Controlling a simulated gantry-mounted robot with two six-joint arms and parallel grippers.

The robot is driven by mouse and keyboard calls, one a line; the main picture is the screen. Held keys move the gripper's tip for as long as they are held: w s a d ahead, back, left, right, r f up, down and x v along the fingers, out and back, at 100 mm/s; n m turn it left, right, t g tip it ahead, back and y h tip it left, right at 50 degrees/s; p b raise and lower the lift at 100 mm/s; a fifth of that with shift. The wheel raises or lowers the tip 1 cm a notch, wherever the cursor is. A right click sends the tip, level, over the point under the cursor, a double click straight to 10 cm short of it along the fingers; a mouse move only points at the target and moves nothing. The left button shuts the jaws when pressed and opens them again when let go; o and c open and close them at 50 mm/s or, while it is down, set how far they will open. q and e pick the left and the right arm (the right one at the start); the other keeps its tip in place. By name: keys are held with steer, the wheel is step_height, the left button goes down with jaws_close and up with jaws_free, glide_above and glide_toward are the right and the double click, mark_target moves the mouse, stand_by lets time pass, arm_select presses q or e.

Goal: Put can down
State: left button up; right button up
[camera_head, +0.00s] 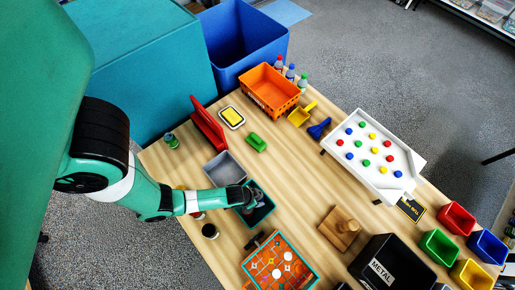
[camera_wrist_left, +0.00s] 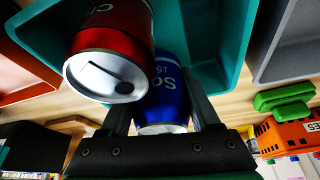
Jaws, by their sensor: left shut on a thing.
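A blue can (camera_wrist_left: 165,92) sits between the two fingers of my left gripper (camera_wrist_left: 164,108) in the left wrist view, and the gripper is shut on it. A red can (camera_wrist_left: 105,50) with its silver end toward the camera is beside the blue can, over the teal tray (camera_wrist_left: 240,30). In the head view my left gripper (camera_head: 248,198) is over the teal tray (camera_head: 266,211), and its fingers and the arm hide most of the inside. I cannot tell whether the blue can touches the tray floor. My right gripper is not in view.
An empty grey tray (camera_head: 224,170) adjoins the teal tray. An orange game board (camera_head: 268,270) and a black METAL bin (camera_head: 378,255) are nearer the front. A green block (camera_head: 256,143) and an orange crate (camera_head: 268,91) stand farther back. The table's middle is clear.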

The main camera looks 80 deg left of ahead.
arm_select(q)
steer(key=shift+f, duration=0.2)
steer(key=shift+f+b, duration=0.4)
steer(key=shift+f, duration=0.15)
steer(key=o, duration=1.3)
steer(key=shift+r, duration=0.15)
steer(key=shift+r+p, duration=0.2)
steer(key=shift+p, duration=0.1)
steer(key=p+v, duration=0.4)
steer(key=v, duration=0.8)
steer(key=shift+r+p, duration=0.25)
steer(key=shift+p, duration=0.05)
